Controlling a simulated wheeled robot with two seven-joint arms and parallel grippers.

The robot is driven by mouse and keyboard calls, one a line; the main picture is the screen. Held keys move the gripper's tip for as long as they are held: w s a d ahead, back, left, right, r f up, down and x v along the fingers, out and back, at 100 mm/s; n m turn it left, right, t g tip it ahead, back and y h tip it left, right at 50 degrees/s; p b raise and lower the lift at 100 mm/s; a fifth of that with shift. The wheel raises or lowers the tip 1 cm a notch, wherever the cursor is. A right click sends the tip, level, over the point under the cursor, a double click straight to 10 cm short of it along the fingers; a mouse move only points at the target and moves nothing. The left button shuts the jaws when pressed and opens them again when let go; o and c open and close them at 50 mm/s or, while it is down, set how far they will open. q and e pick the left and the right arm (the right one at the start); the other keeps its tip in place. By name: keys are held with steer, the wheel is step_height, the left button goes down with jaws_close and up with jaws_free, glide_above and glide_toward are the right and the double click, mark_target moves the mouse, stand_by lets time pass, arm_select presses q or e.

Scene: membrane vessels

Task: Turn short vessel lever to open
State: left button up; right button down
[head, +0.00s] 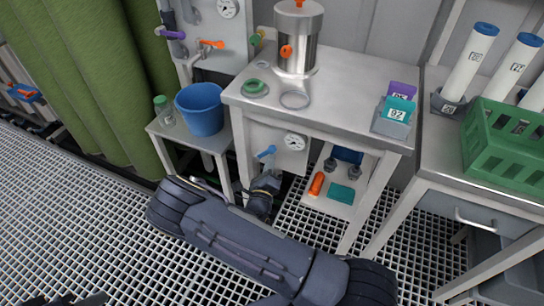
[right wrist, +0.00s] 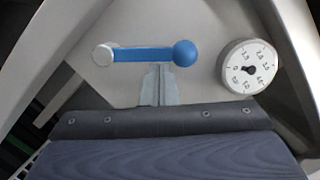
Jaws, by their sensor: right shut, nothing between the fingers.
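A blue lever (head: 266,152) sits on a pale panel under the steel table, beside a round gauge (head: 294,142). In the right wrist view the lever (right wrist: 150,54) lies about level, its white pivot at left and its ball knob at right. My right gripper (head: 268,170) is shut and empty, its fingertips (right wrist: 158,70) just below the lever's middle; whether they touch it I cannot tell. A short steel vessel (head: 298,42) with orange fittings stands on the table. A dark part at the lower left edge may be my left gripper (head: 62,300); its jaws are unclear.
A blue bucket (head: 201,110) and a green-capped bottle (head: 163,108) stand on a low table at left. A lower shelf (head: 325,196) right of my gripper holds an orange item and dark fittings. Table legs stand close on both sides. A green crate (head: 505,147) is at right.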

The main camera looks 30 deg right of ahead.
steer(key=n+p, duration=0.1)
steer(key=r+n+p, duration=0.1)
steer(key=w+a+r+n+y+p, duration=0.1)
steer(key=n, duration=0.1)
steer(key=shift+r+p, duration=0.1)
steer(key=shift+p, duration=0.25)
steer(key=shift+w+a+r+n+y+p, duration=0.15)
steer(key=shift+w+a+n+p, duration=0.1)
steer(key=shift+n+p, duration=0.25)
steer(key=shift+w+a+r+n+y+p, duration=0.1)
steer(key=shift+w+n+y+p, duration=0.15)
steer(key=shift+n, duration=0.45)
steer(key=shift+w+a, duration=0.1)
steer(key=shift+g+p, duration=0.3)
steer(key=shift+p, duration=0.05)
